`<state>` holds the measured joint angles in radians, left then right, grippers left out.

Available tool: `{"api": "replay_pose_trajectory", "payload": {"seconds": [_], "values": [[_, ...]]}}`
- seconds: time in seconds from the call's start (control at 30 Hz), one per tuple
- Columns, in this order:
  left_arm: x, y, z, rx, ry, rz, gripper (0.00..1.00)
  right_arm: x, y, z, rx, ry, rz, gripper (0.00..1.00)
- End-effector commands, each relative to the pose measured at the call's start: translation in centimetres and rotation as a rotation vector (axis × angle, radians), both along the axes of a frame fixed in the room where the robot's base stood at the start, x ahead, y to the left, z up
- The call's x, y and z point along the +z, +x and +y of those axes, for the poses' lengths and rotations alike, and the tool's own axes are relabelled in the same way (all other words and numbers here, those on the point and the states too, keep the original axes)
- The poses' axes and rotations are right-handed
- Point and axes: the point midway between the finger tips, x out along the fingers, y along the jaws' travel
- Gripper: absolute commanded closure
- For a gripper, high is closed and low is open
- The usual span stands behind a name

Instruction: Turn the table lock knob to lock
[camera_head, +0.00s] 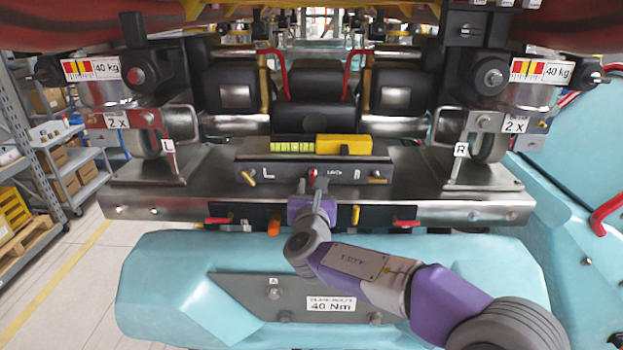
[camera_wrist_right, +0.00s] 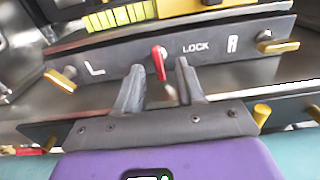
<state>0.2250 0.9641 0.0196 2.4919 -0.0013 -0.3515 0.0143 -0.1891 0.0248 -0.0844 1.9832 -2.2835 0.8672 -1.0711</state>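The red lock knob (camera_wrist_right: 158,62) sits on the front panel (camera_wrist_right: 110,76) of the table, just left of the word LOCK. Its lever hangs roughly upright in the right wrist view. In the head view the knob (camera_head: 312,173) is small and partly covered by my gripper. My right gripper (camera_wrist_right: 160,68) is open, with its two fingers apart on either side of the red lever. I cannot tell whether a finger touches it. In the head view my right gripper (camera_head: 314,187) points up at the panel. My left gripper is not in view.
Brass knobs flank it: one by L (camera_head: 248,178), one by R (camera_head: 377,180). A yellow block (camera_head: 343,145) and a green-yellow strip (camera_head: 292,147) lie above the panel. Red handles (camera_head: 218,220) and an orange knob (camera_head: 273,227) are below. Wheel stands are at both sides.

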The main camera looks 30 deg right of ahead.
Motion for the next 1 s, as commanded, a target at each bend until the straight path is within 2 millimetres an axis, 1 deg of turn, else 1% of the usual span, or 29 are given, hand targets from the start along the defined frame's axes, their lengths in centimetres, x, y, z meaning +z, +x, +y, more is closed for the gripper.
{"api": "replay_pose_trajectory", "payload": {"seconds": [0.03,0.1,0.2,0.5,0.67,0.7,0.77,1.0], "values": [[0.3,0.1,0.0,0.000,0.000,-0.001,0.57,0.1,0.6,-0.4,-0.002,0.000,0.001,0.62],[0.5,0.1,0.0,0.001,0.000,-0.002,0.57,0.1,1.3,-0.8,-0.001,0.001,0.001,0.62],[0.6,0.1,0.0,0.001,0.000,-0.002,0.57,0.1,1.8,-1.1,0.000,0.000,0.000,0.62],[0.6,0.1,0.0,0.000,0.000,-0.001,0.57,0.0,2.0,-1.2,0.000,0.001,-0.001,0.62],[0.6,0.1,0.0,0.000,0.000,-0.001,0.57,0.0,2.0,-1.2,0.001,0.001,-0.001,0.86],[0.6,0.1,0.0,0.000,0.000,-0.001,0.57,0.0,2.0,-1.2,0.001,0.001,-0.001,0.92],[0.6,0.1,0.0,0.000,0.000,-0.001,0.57,0.0,2.0,-1.2,0.001,0.001,-0.001,1.00],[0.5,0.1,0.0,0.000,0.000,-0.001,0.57,0.0,2.0,-1.2,0.001,0.004,-0.003,1.00]]}}
